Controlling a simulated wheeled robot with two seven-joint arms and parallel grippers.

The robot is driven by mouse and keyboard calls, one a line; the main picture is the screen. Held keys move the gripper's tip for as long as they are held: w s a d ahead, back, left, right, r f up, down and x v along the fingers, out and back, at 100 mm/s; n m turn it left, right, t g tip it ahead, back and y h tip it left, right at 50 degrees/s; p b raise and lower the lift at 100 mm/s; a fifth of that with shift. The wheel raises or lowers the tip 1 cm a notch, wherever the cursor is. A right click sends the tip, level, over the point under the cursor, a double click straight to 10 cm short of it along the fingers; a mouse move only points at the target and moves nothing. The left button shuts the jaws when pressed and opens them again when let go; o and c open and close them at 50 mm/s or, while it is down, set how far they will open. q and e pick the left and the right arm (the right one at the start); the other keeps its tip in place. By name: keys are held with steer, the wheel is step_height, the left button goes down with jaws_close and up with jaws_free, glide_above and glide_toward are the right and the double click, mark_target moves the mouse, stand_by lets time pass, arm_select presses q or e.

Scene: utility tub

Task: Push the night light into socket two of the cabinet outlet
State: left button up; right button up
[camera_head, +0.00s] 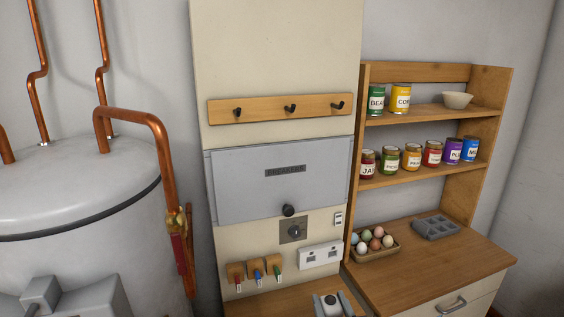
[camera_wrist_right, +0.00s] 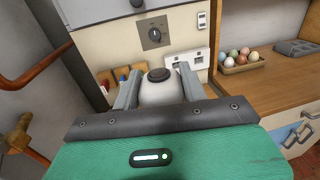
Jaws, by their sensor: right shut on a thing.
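The cabinet outlet (camera_head: 320,256) is a white two-socket box on the cream cabinet front, above the wooden ledge; it also shows in the right wrist view (camera_wrist_right: 200,58), partly covered by a finger. My right gripper (camera_head: 333,301) is at the bottom edge of the head view, below and in front of the outlet. It is shut on the night light (camera_wrist_right: 162,90), a rounded white body with a dark round top, between its two grey fingers. The night light is apart from the outlet in the head view. Its prongs are hidden. My left gripper is not in view.
A rotary knob plate (camera_head: 293,230) and a small switch (camera_head: 338,219) sit above the outlet. An egg tray (camera_head: 376,246) and a grey mould (camera_head: 436,228) stand on the counter to the right.

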steer(key=s+d+m+h, duration=0.25)
steer(key=s+d, duration=0.35)
steer(key=d, duration=0.5)
steer(key=n+g+y, duration=0.3)
steer(key=n+y, duration=0.5)
steer(key=y, duration=0.2)
glide_toward(327, 316)
steer(key=w+a+r, duration=0.1)
steer(key=a, duration=0.1)
steer(key=w+a+r, duration=0.3)
steer(key=a, duration=0.1)
steer(key=shift+w+a+r, duration=0.25)
steer(key=shift+w+r, duration=0.05)
steer(key=shift+w, duration=0.1)
steer(key=w+a+f+n+g+y, duration=0.4)
steer(key=w+a+n+g+y, duration=0.1)
steer(key=a+g, duration=0.1)
steer(key=shift+w+a+f, duration=0.2)
steer(key=shift+a, duration=0.05)
